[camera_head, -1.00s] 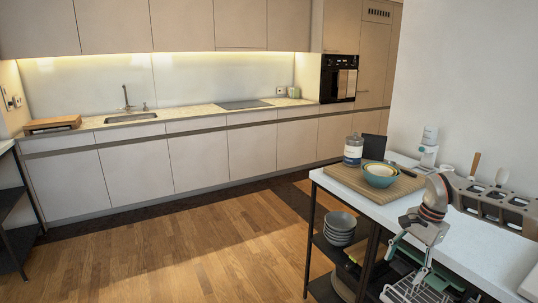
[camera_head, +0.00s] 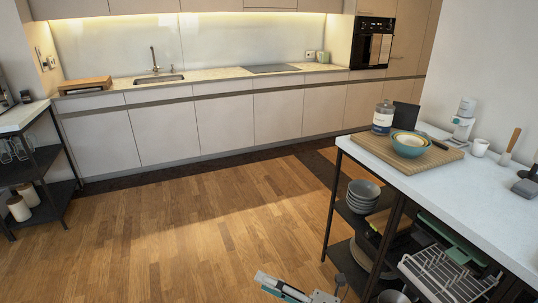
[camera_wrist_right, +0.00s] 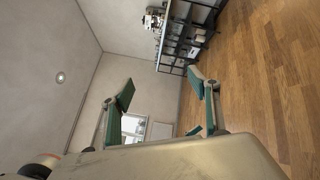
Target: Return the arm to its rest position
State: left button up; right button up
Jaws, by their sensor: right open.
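My right gripper (camera_head: 300,287) shows at the bottom edge of the head view, low over the wooden floor and left of the black-framed table. Only part of it is in the picture. In the right wrist view its two green-padded fingers (camera_wrist_right: 162,92) stand wide apart with nothing between them. The rest of the right arm is mostly out of sight. My left arm and gripper are not in view.
The white-topped table (camera_head: 480,205) is close on the right, with a wire dish rack (camera_head: 445,275) and stacked bowls (camera_head: 362,195) below. A dark shelf unit (camera_head: 40,160) stands at left. The wooden floor (camera_head: 200,230) between is clear.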

jog(key=s+d+f+m+t+h, duration=0.1)
jog(key=s+d+f+m+h, duration=0.6)
jog(key=m, duration=0.8)
jog(key=s+d+f+m+t+h, duration=0.1)
jog(key=s+d+f+m+h, duration=0.5)
jog(key=s+d+f+m, duration=0.3)
jog(key=d+f+m, duration=0.3)
jog(key=d+m, duration=0.1)
jog(key=m, duration=0.2)
jog(key=shift+f+m+h, duration=0.25)
jog(key=shift+m+h, duration=0.15)
jog(key=shift+s+d, duration=0.1)
